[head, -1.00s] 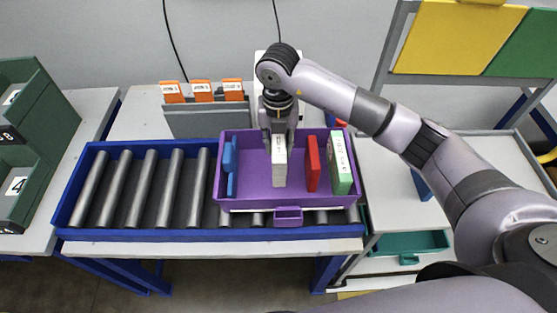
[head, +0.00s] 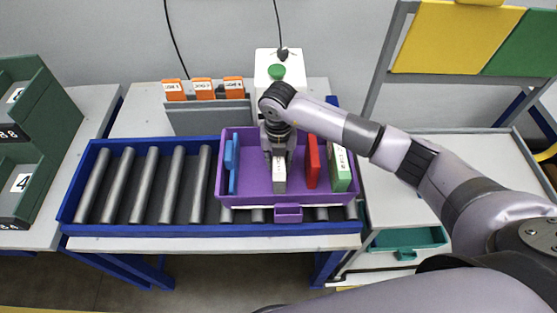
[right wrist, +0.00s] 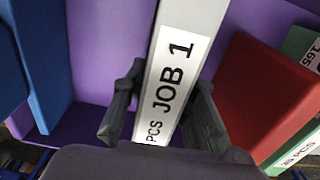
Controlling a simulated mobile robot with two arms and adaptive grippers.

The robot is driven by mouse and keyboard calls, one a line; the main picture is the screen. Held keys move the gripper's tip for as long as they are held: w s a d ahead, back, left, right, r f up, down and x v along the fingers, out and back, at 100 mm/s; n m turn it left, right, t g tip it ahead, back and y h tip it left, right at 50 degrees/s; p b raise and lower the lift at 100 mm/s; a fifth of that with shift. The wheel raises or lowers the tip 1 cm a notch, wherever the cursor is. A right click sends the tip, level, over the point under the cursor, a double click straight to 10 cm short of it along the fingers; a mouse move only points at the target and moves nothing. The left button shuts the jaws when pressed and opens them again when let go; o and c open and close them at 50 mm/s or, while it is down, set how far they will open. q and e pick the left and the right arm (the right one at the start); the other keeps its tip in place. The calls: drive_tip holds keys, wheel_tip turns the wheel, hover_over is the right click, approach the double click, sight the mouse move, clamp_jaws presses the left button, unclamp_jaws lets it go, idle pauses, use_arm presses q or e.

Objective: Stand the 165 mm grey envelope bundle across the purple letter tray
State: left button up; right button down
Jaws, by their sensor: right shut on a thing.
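The grey envelope bundle (head: 280,178) is upright inside the purple letter tray (head: 245,200), between a blue bundle and a red one. My right gripper (head: 279,155) is shut on it from above. In the right wrist view the bundle (right wrist: 192,25) has a white "JOB 1" label on its top edge, and the fingers of my right gripper (right wrist: 160,105) lie on both sides of it. Whether its bottom touches the tray floor cannot be told. My left gripper is not in view.
In the tray a blue bundle (head: 233,165) stands at the left, a red one (head: 312,162) right of the grey one, and a green one (head: 341,168) at the right end. The tray sits on a blue-framed roller conveyor (head: 150,185). Orange-tabbed grey dividers (head: 210,118) stand behind.

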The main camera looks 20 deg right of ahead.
drive_tip(key=c, duration=1.3)
unclamp_jaws()
drive_tip(key=shift+r, duration=0.4)
wheel_tip(320, 180, up, 11)
drive_tip(key=b, duration=0.3)
drive_tip(key=shift+f, duration=0.2)
drive_tip(key=shift+r, duration=0.45)
